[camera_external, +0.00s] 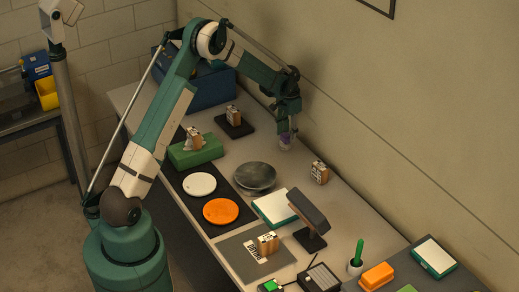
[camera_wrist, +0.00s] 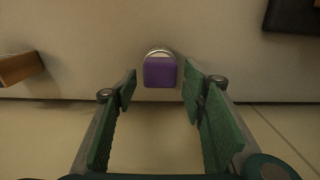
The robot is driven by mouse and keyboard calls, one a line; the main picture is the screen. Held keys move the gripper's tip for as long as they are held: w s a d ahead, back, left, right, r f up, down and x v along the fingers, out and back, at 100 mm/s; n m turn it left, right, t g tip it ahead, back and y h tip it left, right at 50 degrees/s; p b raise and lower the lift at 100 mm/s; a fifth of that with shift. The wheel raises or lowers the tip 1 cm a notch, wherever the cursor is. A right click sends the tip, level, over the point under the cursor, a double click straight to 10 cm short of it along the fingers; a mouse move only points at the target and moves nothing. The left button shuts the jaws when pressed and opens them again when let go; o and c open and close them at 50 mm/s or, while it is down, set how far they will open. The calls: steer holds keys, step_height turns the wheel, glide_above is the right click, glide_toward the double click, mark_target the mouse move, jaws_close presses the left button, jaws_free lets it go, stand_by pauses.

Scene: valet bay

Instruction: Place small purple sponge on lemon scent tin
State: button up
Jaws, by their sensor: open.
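A small purple sponge (camera_wrist: 160,73) sits on top of a small round, pale metallic tin (camera_wrist: 159,50). In the wrist view only the tin's far rim shows past the sponge, and no label can be read, so I cannot confirm its scent. In the external view the sponge (camera_external: 285,136) is a small purple patch over the pale tin (camera_external: 285,146), close to the wall. My gripper (camera_wrist: 161,84) is open, its green fingers to either side of the sponge with gaps. In the external view my gripper (camera_external: 288,118) is just above the sponge.
A dark round plate (camera_external: 255,176) lies in front of the tin. A boxed item (camera_external: 319,172) stands to its right and another sits on a black base (camera_external: 235,127) to its left. The wall (camera_external: 400,150) is close behind. A stand (camera_external: 310,215) rises farther right.

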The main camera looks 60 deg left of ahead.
mark_target(288, 135)
step_height(288, 135, up, 11)
steer(key=b, duration=0.1)
stand_by(0.5)
steer(key=shift+r, duration=0.1)
stand_by(0.4)
steer(key=s+d+r+t, duration=0.3)
steer(key=s+d+r, duration=1.6)
steer(key=d+r, duration=0.35)
steer(key=s+d+t, duration=0.1)
steer(key=s+d, duration=0.3)
steer(key=s, duration=0.5)
steer(key=s+d+f+t, duration=0.1)
steer(key=s+d, duration=0.4)
steer(key=s, duration=0.4)
steer(key=s+d+t, duration=0.2)
steer(key=s+d, duration=0.2)
steer(key=s, duration=0.5)
steer(key=shift+s+d+f, duration=0.25)
steer(key=shift+s+f, duration=0.05)
steer(key=shift+s, duration=0.05)
